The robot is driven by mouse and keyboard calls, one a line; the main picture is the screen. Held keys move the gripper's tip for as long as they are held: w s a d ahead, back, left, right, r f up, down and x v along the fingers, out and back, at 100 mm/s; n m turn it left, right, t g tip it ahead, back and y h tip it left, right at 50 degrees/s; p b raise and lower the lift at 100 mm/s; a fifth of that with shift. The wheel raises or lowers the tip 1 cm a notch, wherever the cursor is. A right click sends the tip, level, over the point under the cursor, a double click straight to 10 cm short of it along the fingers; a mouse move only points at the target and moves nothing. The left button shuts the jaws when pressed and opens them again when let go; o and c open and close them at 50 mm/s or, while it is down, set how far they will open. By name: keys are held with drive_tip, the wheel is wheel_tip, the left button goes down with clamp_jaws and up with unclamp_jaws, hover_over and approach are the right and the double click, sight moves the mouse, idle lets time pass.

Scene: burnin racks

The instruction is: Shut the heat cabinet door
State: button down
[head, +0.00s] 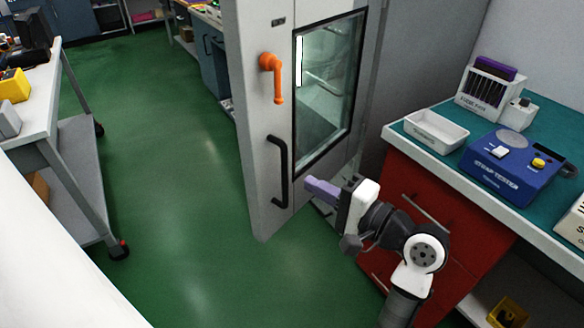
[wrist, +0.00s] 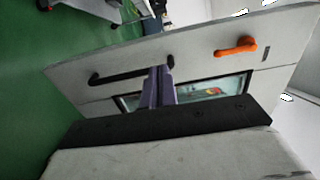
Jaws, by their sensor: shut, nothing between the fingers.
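The heat cabinet door (head: 262,150) is a tall pale grey panel that stands at an angle and appears open. It has a window (head: 328,90), an orange lever handle (head: 272,75) and a black pull bar (head: 280,172). The wrist view shows the door (wrist: 205,60) slanted across it, with the orange handle (wrist: 236,47) at right and the black bar (wrist: 125,76) at left. My gripper (head: 308,184) has purple fingers, shut and empty, pointing at the door just right of the bar's lower part. In the wrist view the fingertips (wrist: 161,70) overlap the bar's right end; I cannot tell whether they touch.
A red bench (head: 440,190) with a teal top stands right of the door, close to my arm. It carries a white tray (head: 436,130), a blue tester (head: 512,165) and a tube rack (head: 486,88). A grey trolley (head: 75,165) stands at left. Green floor between is clear.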

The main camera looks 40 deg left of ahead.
sight(255, 153)
drive_tip(key=a+p, duration=0.1)
drive_tip(key=a, duration=0.7)
drive_tip(key=w+a+p, duration=0.1)
drive_tip(key=a, duration=0.4)
drive_tip(key=shift+a+p, duration=0.1)
drive_tip(key=shift+p, duration=0.25)
drive_tip(key=shift+a, duration=0.1)
